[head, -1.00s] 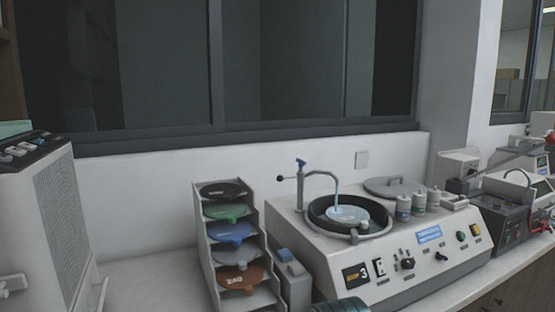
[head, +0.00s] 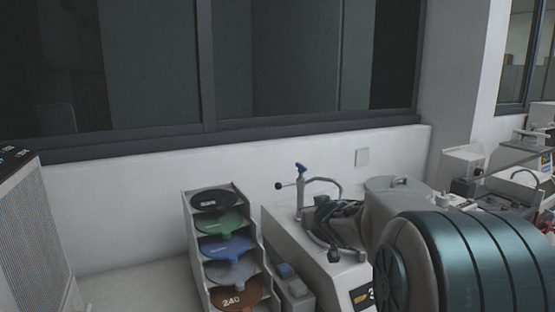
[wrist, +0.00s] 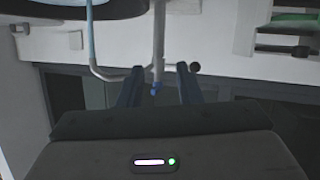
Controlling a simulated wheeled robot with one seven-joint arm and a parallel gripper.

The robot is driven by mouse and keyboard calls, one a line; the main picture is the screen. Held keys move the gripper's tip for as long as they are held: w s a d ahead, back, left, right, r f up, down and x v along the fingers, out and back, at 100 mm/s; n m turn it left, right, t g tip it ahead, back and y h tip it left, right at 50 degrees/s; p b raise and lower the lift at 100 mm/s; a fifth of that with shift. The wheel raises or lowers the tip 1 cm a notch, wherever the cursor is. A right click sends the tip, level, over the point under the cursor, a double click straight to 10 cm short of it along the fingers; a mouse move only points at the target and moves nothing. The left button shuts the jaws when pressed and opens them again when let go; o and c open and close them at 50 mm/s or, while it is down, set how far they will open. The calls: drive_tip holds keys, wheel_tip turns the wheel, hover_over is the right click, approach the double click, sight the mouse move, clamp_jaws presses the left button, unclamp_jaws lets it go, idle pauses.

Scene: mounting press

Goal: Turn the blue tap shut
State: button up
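The blue tap (head: 301,168) tops a thin grey upright pipe with a curved spout (head: 325,181), on the polishing machine (head: 290,232). In the wrist view, which is upside down, the tap (wrist: 155,89) shows between my two dark fingers. My gripper (wrist: 159,69) is open, with a visible gap on each side of the tap and pipe. A pale blue strip, apparently water, hangs by the spout end (wrist: 91,25). In the head view my arm covers the bowl and most of the machine's front, and my fingertips are hard to make out.
A rack (head: 191,235) of coloured discs stands left of the machine. A black-knobbed rod (wrist: 195,67) sticks out sideways from the pipe. A grey round lid (head: 392,186) lies behind my arm. The wall and dark window are behind. Bare counter lies left of the rack.

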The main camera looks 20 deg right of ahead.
sight(301, 165)
drive_tip(key=w+d+r+n+t+y+p, duration=0.2)
drive_tip(key=w+d+r+t+y, duration=0.25)
drive_tip(key=r, duration=0.25)
drive_tip(key=shift+g+y, duration=0.35)
drive_tip(key=shift+g, duration=0.1)
drive_tip(key=w, duration=0.4)
drive_tip(key=w+a+p, duration=0.1)
drive_tip(key=w, duration=0.4)
drive_tip(key=w+a+p, duration=0.1)
drive_tip(key=w, duration=0.3)
drive_tip(key=shift+w+a+f, duration=0.1)
drive_tip(key=shift+w+f, duration=0.15)
clamp_jaws()
